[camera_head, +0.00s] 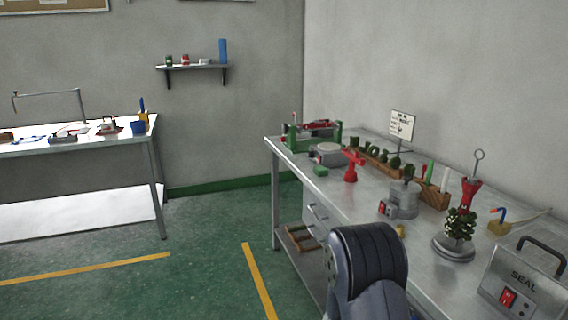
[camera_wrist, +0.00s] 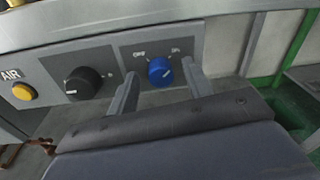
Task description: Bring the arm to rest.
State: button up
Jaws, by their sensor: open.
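My gripper (camera_wrist: 159,70) shows in the wrist view with its two fingers apart and nothing between them in contact that I can see. A blue knob (camera_wrist: 160,72) on a grey panel appears between the fingertips; how far it lies beyond them I cannot tell. A black knob (camera_wrist: 83,84) and a yellow button (camera_wrist: 22,91) marked AIR sit left of it. In the head view my dark arm link stands at the front edge of the workbench (camera_head: 354,209), and my gripper is hidden there.
The bench holds a grey SEAL machine (camera_head: 524,283), a wax tree on a round base (camera_head: 459,230), a grey pot (camera_head: 404,200) and a red stand (camera_head: 351,168). A second table (camera_head: 80,143) stands at left. Green floor (camera_head: 205,225) between them is clear.

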jog(key=n+p, duration=0.6)
jog(key=n, duration=0.2)
jog(key=shift+w+f+n+h, duration=0.1)
jog(key=shift+n+h, duration=0.3)
jog(key=shift+f, duration=0.1)
